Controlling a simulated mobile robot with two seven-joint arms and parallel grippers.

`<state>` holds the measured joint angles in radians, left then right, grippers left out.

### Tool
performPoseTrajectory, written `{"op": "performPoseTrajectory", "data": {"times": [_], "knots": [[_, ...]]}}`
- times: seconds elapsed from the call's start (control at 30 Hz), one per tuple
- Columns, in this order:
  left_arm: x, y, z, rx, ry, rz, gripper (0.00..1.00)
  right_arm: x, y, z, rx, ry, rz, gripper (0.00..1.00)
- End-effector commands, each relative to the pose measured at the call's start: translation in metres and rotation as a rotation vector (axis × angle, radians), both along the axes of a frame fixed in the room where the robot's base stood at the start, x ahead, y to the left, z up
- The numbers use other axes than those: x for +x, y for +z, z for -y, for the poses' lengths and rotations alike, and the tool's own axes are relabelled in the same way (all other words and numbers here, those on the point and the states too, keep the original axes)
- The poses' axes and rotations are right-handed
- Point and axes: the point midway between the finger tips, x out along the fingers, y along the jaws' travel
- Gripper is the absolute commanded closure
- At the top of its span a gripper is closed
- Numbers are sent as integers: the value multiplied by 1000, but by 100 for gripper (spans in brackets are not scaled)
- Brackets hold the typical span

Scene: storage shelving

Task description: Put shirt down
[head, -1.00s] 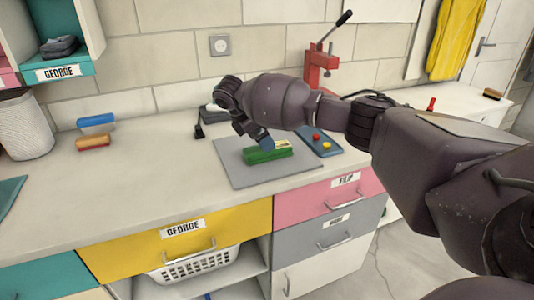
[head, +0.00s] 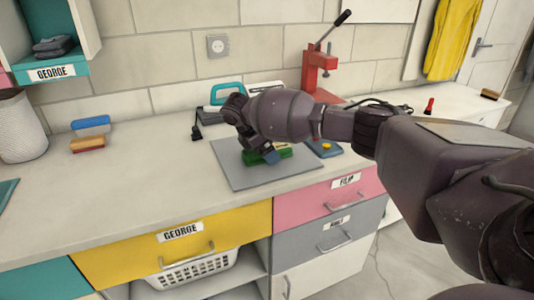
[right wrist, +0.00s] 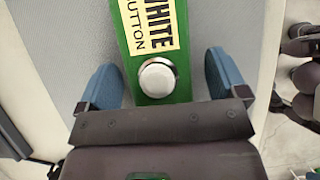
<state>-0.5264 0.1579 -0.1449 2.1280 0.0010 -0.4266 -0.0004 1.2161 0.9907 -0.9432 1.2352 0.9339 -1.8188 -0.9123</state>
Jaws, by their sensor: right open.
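No shirt is in my right gripper (head: 268,156), which is open over a green button box (head: 270,152) on the grey mat. In the right wrist view, the gripper's blue fingers (right wrist: 161,82) stand apart on either side of the box (right wrist: 182,90), which has a round white button and a "WHITE BUTTON" label. Gaps show between fingers and box. A dark folded cloth (head: 53,46), perhaps a shirt, lies on the teal "GEORGE" shelf at upper left. A yellow garment (head: 455,38) hangs at upper right. My left gripper is out of view.
The grey mat (head: 240,178) lies on a pale counter (head: 130,190). A red lever press (head: 318,68) stands behind my arm. A blue panel (head: 324,148) with a yellow button is right of the box. Two brushes (head: 90,133) and a bin (head: 20,128) are left. The counter's left-middle is clear.

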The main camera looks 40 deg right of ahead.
Motion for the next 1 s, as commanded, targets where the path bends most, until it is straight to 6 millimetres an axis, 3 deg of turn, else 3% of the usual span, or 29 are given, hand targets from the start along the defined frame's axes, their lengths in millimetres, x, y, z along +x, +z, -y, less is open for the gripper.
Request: {"op": "performPoseTrajectory", "data": {"times": [0.17, 0.57, 0.87, 1.0], "knots": [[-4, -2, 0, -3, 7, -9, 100, 0, -1, 0, 1, 0, 0, 8], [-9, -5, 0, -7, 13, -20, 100, 0, -2, 0, 0, 0, 0, 68], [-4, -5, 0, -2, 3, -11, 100, 0, -1, 0, -1, 0, 0, 68], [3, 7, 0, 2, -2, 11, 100, 1, 23, 0, -1, 0, 7, 68]]}}
